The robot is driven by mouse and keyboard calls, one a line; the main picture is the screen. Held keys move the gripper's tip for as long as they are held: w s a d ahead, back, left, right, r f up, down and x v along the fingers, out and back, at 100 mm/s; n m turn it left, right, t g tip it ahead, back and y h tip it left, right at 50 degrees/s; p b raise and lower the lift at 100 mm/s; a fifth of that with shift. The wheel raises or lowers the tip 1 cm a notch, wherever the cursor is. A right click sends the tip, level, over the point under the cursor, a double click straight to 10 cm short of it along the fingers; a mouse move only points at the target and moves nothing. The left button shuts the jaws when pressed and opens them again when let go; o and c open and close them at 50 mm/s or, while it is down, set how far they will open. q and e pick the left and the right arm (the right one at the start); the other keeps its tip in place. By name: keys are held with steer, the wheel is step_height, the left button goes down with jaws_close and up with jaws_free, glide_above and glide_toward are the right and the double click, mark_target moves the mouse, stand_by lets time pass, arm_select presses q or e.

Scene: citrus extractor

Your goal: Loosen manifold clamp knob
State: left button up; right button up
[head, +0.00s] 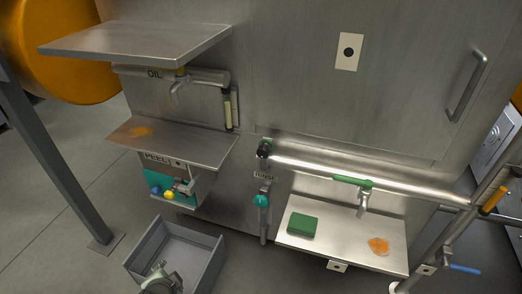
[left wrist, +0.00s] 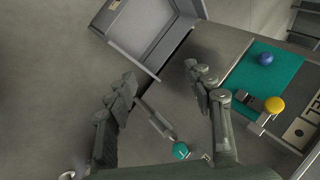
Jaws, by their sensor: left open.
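A black knob (head: 263,150) sits at the left end of a long horizontal steel pipe (head: 330,173); it looks like the manifold clamp knob, but the frames do not label it so. My left gripper (head: 162,272) is low in the head view, in front of the grey bin and well below and left of that knob. In the left wrist view my left gripper (left wrist: 160,75) has its two fingers spread apart with nothing between them. The black knob cannot be made out in the left wrist view. My right gripper is not seen.
A grey bin (head: 212,262) stands on the floor. A teal valve handle (head: 261,200) hangs below the RINSE label. Blue (left wrist: 266,59) and yellow (left wrist: 275,104) knobs sit by the PEEL box. A lower tray (head: 340,215) holds a green sponge (head: 302,225) and orange pulp (head: 379,246).

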arm_select(q)
steer(key=w+d+r+m+t, duration=0.55)
steer(key=w+r+m, duration=0.3)
steer(key=w, duration=0.25)
steer(key=m+t+h+b, duration=0.1)
steer(key=m+t+h, duration=0.5)
steer(key=m, duration=1.6)
glide_toward(262, 154)
steer(key=w+g+h, duration=0.2)
steer(key=w, duration=0.2)
steer(key=shift+n, duration=0.25)
steer(key=x, duration=0.4)
steer(key=r+b+x, duration=0.1)
steer(key=x, duration=0.1)
steer(key=shift+a, duration=0.1)
steer(key=shift+w, duration=0.35)
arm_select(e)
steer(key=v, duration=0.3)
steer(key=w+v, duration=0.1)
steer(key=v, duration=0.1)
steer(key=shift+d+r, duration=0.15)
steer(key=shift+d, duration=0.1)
arm_select(q)
steer(key=shift+c, duration=0.4)
